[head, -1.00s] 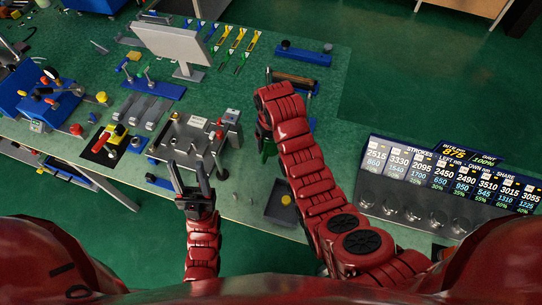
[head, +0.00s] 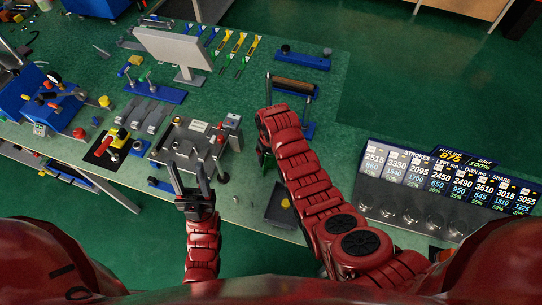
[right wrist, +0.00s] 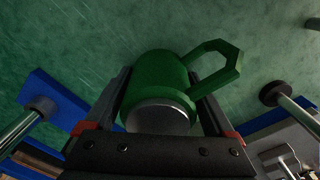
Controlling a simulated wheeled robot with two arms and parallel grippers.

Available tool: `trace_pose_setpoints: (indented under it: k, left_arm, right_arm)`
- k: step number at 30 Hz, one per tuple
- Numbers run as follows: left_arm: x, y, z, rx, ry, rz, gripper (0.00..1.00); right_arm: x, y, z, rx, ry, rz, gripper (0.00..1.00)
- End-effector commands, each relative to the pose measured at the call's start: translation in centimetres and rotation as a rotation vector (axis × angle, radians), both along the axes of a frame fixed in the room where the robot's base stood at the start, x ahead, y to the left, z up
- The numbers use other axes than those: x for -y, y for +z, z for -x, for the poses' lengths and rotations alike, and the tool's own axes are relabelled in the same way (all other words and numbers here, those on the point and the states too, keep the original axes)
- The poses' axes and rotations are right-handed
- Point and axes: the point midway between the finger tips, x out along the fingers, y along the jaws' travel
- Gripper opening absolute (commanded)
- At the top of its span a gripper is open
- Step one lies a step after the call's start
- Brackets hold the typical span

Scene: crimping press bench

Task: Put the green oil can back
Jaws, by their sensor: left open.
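The green oil can (right wrist: 158,78) sits between the two fingers of my right gripper (right wrist: 160,100), which press on its sides. Its looped handle points up and right in the right wrist view, and its grey round end faces the camera. In the head view only a bit of the green can (head: 263,158) shows beside my right forearm; the rest is hidden. My left gripper (head: 188,172) is open and empty at the bench's front edge, in front of the metal fixture.
A dark tray (head: 274,213) with a small yellow item lies by the front edge. A blue stand with a brown roller (head: 294,86) is behind the right gripper. The metal fixture (head: 190,145), a monitor (head: 172,48) and blue presses fill the left. A score board (head: 440,185) stands at right.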

Motion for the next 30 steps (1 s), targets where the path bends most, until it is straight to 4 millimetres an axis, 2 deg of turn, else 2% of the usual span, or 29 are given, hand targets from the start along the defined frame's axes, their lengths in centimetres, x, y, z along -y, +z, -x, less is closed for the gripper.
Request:
trace_pose_setpoints:
  k: [10,14,20,24,25,27,30]
  left_arm:
    - [0.0,0.4,0.0,0.001,0.000,0.000,0.50]
    - [0.0,-0.1,0.0,0.000,0.000,0.000,0.50]
    - [0.0,-1.2,0.0,0.000,0.000,0.000,0.50]
    - [0.0,-2.0,0.0,0.000,0.000,0.000,0.50]
    - [0.0,-0.3,0.0,-0.001,0.000,0.000,0.50]
    - [0.0,0.9,0.0,0.001,0.000,0.000,0.50]
    - [0.0,2.2,0.0,0.001,0.000,0.000,0.50]
  right_arm:
    - [0.0,0.5,0.0,0.000,0.000,0.000,1.00]
    - [0.0,1.0,-0.1,0.001,0.000,0.000,1.00]
    - [-0.1,3.7,-0.2,0.009,-0.001,-0.004,1.00]
    - [-0.1,6.6,0.0,0.006,0.000,-0.002,1.00]
    - [-0.1,8.4,0.1,0.004,0.000,-0.002,1.00]
    - [-0.1,10.1,0.1,0.003,0.000,-0.001,1.00]
    - [-0.1,11.5,0.2,-0.001,0.000,0.000,1.00]
